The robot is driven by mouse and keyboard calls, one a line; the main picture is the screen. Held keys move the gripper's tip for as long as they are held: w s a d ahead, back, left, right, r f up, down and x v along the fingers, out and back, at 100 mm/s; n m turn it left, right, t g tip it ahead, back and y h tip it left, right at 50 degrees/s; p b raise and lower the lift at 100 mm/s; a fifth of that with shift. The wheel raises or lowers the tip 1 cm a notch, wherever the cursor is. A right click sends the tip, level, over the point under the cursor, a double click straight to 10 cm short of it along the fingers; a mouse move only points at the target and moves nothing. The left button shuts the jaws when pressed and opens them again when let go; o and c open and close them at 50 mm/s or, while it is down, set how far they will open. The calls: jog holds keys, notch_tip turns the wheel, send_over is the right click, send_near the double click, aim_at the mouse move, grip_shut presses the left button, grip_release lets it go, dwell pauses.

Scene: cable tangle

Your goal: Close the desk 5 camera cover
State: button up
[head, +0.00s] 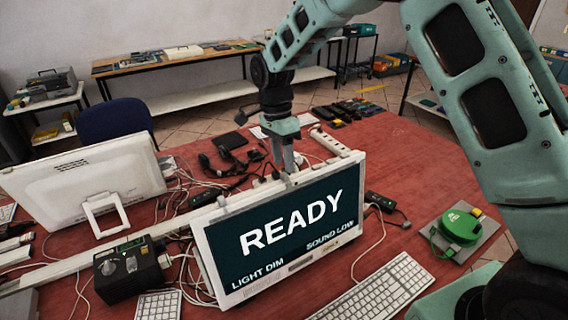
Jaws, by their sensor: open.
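A white-framed monitor (285,235) stands on the red desk, its dark screen reading READY, LIGHT DIM and SOUND LOW. Small fittings sit along its top edge; which of them is the camera cover is too small to tell. My gripper (287,165) points down at the monitor's top edge, near its middle. Its fingertips are close to or at that edge, and I cannot tell whether they touch it. The gripper is open, with the gap between its fingers hard to see.
A second monitor (88,190) faces away on the left. A black box (130,268), a keyboard (382,290) and a green round device (460,227) stand around the screen. Loose cables run behind and beside it.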

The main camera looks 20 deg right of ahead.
aim_at(285, 173)
jog(key=shift+p+x, duration=0.3)
jog(key=shift+x, duration=1.3)
grip_shut()
jog(key=shift+w+d, duration=0.15)
jog(key=shift+d, duration=0.5)
jog(key=shift+w+d, duration=0.15)
jog(key=shift+d, duration=0.5)
grip_release()
jog(key=shift+r, duration=0.1)
jog(key=b+v, duration=0.4)
jog(key=v, duration=1.3)
jog(key=shift+r, duration=0.2)
